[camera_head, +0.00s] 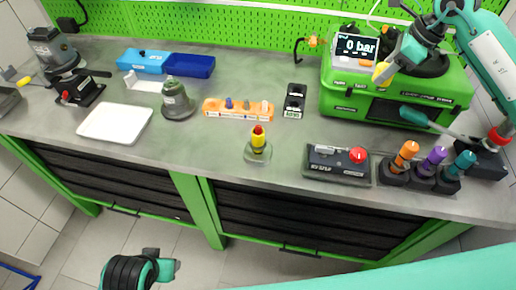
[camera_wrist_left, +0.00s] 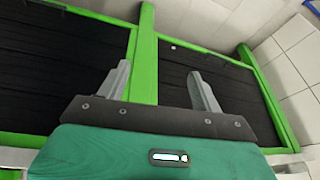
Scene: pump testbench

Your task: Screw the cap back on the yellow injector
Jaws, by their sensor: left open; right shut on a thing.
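The yellow injector (camera_head: 258,139) stands upright in a small round holder (camera_head: 257,154) on the middle front of the bench, and its top is red. My right gripper (camera_head: 384,72) is at the right, in front of the green pump tester, well apart from the injector. It is shut on a small yellow piece (camera_head: 381,75), which looks like the cap; the fingers partly hide it. My left gripper (camera_wrist_left: 160,88) is open and empty in the left wrist view, in front of the bench's dark drawers.
The green tester (camera_head: 340,104) with a "0 bar" display fills the back right. An orange rack (camera_head: 238,114) lies behind the injector, and a dark box with a red knob (camera_head: 335,166) is to its right. Orange, purple and teal tools (camera_head: 436,157) stand further right. A white tray (camera_head: 115,123) is left.

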